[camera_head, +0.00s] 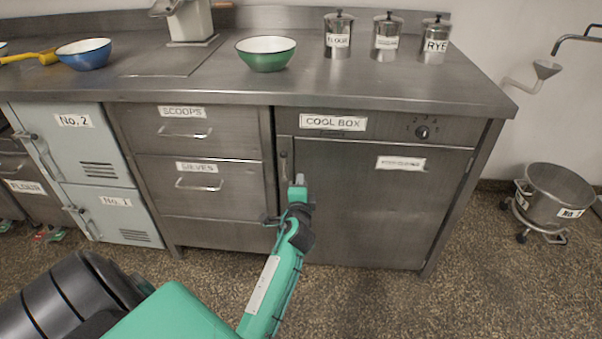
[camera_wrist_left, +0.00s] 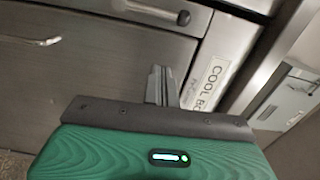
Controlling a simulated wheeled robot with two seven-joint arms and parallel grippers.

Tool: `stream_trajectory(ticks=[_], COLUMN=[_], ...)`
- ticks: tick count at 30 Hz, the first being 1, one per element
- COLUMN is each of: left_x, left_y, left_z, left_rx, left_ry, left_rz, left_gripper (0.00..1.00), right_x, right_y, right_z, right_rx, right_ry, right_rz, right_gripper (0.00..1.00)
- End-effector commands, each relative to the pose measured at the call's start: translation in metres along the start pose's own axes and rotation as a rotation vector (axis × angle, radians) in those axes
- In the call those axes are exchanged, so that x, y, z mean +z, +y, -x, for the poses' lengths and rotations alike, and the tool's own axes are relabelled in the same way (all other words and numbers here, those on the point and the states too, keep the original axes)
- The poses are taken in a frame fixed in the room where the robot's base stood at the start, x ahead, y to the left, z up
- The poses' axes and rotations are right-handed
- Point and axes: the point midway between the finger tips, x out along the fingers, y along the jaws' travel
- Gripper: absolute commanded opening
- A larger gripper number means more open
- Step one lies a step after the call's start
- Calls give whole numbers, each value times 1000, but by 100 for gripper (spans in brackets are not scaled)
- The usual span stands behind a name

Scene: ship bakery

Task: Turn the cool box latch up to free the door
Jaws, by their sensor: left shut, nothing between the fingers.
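The cool box door (camera_head: 375,210) is a shut grey steel panel under the "COOL BOX" label (camera_head: 333,122). Its latch (camera_head: 284,165) is a small upright metal piece at the door's left edge. My left gripper (camera_head: 299,181) is shut and empty, in front of the door's left edge, just right of and below the latch. I cannot tell whether it touches the latch. In the left wrist view the closed fingers (camera_wrist_left: 162,86) point toward the cabinet front near the tilted label (camera_wrist_left: 208,80). The latch is not clear there. My right gripper is not in view.
Drawers marked "SCOOPS" (camera_head: 185,132) and "SIEVES" (camera_head: 198,183) stand left of the door. A control knob (camera_head: 422,132) sits above it. The counter (camera_head: 330,88) overhangs above. A wheeled steel bowl (camera_head: 556,195) stands on the right. The floor before the door is clear.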

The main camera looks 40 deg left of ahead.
Motion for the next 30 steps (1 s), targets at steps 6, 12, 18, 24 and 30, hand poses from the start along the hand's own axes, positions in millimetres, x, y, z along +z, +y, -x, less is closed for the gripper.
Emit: stream_trajectory(ticks=[6, 12, 18, 24, 30], left_x=[0, 0, 0, 0, -2], left_y=[0, 0, 0, 0, 2], left_z=[30, 38, 38, 38, 43], left_rx=[1, 0, 0, 0, 8], left_ry=[0, 0, 0, 0, 12], left_rz=[1, 1, 1, 0, 23], left_gripper=[0, 0, 0, 0, 0], right_x=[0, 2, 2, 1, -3], right_y=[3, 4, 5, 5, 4], right_z=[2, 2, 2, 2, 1], right_rx=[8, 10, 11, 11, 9], right_ry=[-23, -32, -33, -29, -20], right_rz=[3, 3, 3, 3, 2], right_gripper=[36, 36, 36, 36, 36])
